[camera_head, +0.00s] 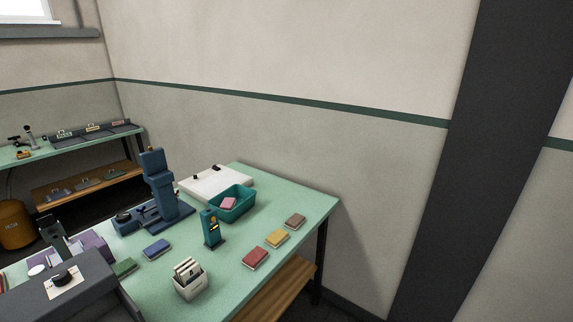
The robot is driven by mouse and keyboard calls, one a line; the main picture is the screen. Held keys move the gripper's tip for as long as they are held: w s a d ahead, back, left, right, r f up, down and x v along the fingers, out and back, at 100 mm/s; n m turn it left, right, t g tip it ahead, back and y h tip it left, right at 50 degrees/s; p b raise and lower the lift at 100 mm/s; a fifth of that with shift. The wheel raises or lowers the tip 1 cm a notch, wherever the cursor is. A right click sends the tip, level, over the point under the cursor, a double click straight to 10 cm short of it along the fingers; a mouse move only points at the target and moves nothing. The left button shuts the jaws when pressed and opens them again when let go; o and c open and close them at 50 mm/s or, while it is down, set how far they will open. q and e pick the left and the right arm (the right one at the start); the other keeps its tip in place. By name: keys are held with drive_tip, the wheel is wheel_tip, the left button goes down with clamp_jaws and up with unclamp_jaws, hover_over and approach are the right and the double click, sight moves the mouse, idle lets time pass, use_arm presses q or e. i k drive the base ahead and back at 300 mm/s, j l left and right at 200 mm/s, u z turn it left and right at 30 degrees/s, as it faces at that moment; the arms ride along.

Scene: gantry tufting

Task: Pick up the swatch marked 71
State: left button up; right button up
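Several small swatch-like pads lie on the green tabletop (215,275). A red pad (255,258), a yellow pad (277,238) and a brown pad (295,221) form a row near the right edge. A blue pad (157,249) and a green pad (124,267) lie further left. A pink pad (228,203) is inside a teal bin (243,207). No number is legible on any of them, so I cannot tell which is marked 71. Neither of my grippers is clearly in view.
A tall blue machine (158,185), a small teal stand (210,228) and a white card box (191,286) stand on the table. A white board (205,181) lies behind. A grey box (85,290) blocks the lower left. A second bench (65,148) stands behind.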

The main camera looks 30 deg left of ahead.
sight(152, 252)
drive_tip(key=i+u, duration=0.3)
drive_tip(key=i, duration=0.3)
drive_tip(key=i+u, duration=0.25)
drive_tip(key=i, duration=0.35)
drive_tip(key=i+l+u, duration=0.3)
drive_tip(key=i, duration=0.3)
drive_tip(key=u, duration=3.1)
